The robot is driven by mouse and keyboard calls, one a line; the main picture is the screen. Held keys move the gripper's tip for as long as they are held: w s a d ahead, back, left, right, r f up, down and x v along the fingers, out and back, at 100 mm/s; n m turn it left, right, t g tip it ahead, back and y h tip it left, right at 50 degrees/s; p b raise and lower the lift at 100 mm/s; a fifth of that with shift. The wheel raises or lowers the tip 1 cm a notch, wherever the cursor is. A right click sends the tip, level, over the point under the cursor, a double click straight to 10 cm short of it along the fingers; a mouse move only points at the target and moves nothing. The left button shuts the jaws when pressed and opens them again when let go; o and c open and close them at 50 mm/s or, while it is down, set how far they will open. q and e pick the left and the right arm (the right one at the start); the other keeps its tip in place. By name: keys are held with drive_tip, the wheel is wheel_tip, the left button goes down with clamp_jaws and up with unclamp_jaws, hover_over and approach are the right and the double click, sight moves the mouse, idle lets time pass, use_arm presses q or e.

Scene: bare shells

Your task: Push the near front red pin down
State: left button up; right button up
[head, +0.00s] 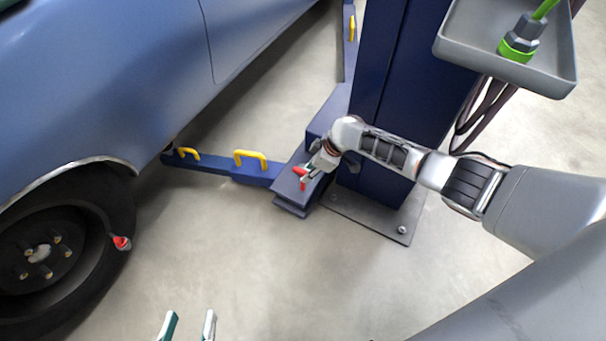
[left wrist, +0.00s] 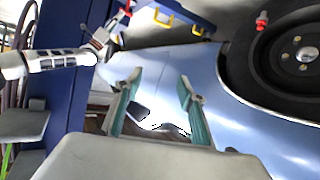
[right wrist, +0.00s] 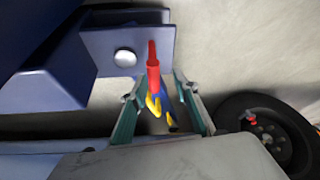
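The red pin (head: 299,171) stands at the blue lift arm's pivot block beside the column, partly covered by my right gripper (head: 310,174). In the right wrist view the red pin (right wrist: 153,75) appears between the fingers of my right gripper (right wrist: 160,105), which are spread apart. I cannot tell whether a finger touches it. In the left wrist view the red pin (left wrist: 127,9) shows at the top near my right arm. My left gripper (head: 190,325) is open and empty over bare floor at the bottom of the head view; its spread fingers also show in the left wrist view (left wrist: 158,95).
A blue car (head: 100,80) fills the left, with a dark wheel (head: 75,290) and a red-tipped piece (head: 122,243) at its tyre. Yellow handles (head: 250,158) sit on the lift arm (head: 215,168). The blue column (head: 405,90) and a grey tray (head: 470,55) stand right.

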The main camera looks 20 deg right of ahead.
sight(305, 173)
drive_tip(key=shift+w+d+f, duration=0.15)
drive_tip(key=shift+w+d, duration=0.3)
drive_tip(key=shift+d, duration=0.05)
drive_tip(key=b+x, duration=0.1)
drive_tip(key=x, duration=0.1)
drive_tip(key=b+x, duration=0.1)
drive_tip(key=x, duration=0.1)
drive_tip(key=b+x, duration=0.2)
drive_tip(key=x, duration=0.1)
drive_tip(key=shift+s, duration=0.35)
drive_tip(key=shift+w+a+f+b, duration=0.1)
drive_tip(key=shift+w+f+b, duration=0.15)
drive_tip(key=shift+w+b, duration=0.1)
use_arm(q)
drive_tip(key=d+n, duration=0.1)
drive_tip(key=s+d+f+n, duration=0.1)
drive_tip(key=d+n, duration=0.1)
drive_tip(key=s+d+n+h, duration=0.1)
drive_tip(key=d+n, duration=0.1)
drive_tip(key=shift+d+f, duration=0.2)
drive_tip(key=shift+f, duration=0.05)
use_arm(e)
drive_tip(key=shift+w+r, duration=0.15)
drive_tip(key=shift+r, duration=0.05)
clamp_jaws()
